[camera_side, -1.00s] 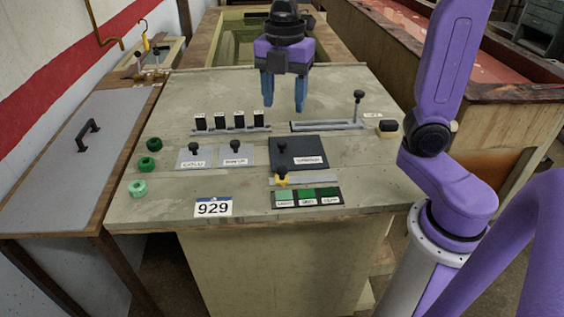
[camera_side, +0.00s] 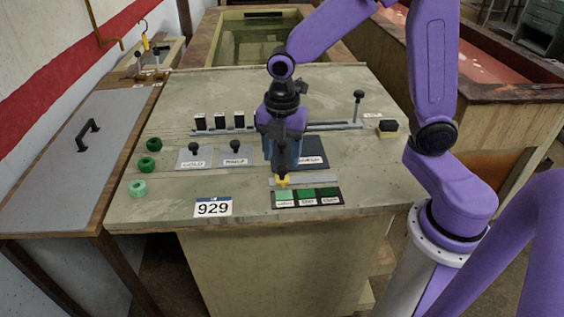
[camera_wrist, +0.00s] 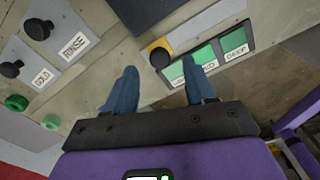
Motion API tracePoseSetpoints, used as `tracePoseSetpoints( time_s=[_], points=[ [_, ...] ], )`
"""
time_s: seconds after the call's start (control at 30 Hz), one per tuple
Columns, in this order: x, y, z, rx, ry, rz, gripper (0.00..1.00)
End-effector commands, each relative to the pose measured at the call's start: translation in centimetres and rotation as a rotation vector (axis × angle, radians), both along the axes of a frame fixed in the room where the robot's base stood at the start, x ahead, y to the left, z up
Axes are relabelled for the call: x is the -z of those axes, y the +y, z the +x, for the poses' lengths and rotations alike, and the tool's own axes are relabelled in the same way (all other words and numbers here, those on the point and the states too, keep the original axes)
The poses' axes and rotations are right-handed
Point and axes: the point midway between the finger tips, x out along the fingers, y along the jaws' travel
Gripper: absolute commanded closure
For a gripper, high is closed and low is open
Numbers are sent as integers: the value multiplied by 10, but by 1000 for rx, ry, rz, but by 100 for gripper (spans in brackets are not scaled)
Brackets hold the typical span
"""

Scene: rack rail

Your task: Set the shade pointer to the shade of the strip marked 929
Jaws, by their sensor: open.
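The shade pointer (camera_side: 282,183) is a small yellow slider at the left end of its grey track, beside the light green swatch (camera_side: 284,199). In the wrist view the pointer (camera_wrist: 159,54) shows its dark knob. A mid green swatch (camera_side: 307,197) and a dark green swatch (camera_side: 329,195) follow to the right. A white card marked 929 (camera_side: 213,208) with a blue top edge lies at the panel's front; I see no shade on it. My gripper (camera_side: 281,167) is open just above the pointer; in the wrist view its fingers (camera_wrist: 160,68) stand apart with the knob between them in the picture.
Two knobs on grey plates (camera_side: 194,157) stand left of my gripper. A dark plate (camera_side: 313,150) is partly hidden behind it. Several black-and-white strips (camera_side: 219,122) stand on a rail behind, near a tall lever (camera_side: 358,105). Green rings (camera_side: 147,163) lie at the left edge.

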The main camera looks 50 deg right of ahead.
Motion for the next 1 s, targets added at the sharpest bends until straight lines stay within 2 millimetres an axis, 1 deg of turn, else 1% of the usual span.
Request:
tracePoseSetpoints(
  time_s=[0.03, 0.1, 0.23, 0.4, 0.63, 0.67, 0.7, 0.77, 0.8, 1.0],
  points=[
    [9, -1, -1, 0, 4, -3, 45],
    [17, 0, 0, 1, 2, -2, 45],
    [28, 0, 0, 1, 1, 0, 45],
    [33, 0, 0, 1, -1, 0, 45],
    [33, 0, 0, 1, -1, 0, 45],
    [33, 0, 0, 1, -1, 0, 55],
    [33, 0, 0, 1, -1, 0, 68],
    [33, 0, 0, 1, -1, 0, 88],
    [33, 0, 0, 1, -1, 0, 100],
    [33, -3, -2, 1, -1, 0, 100]
  ],
)
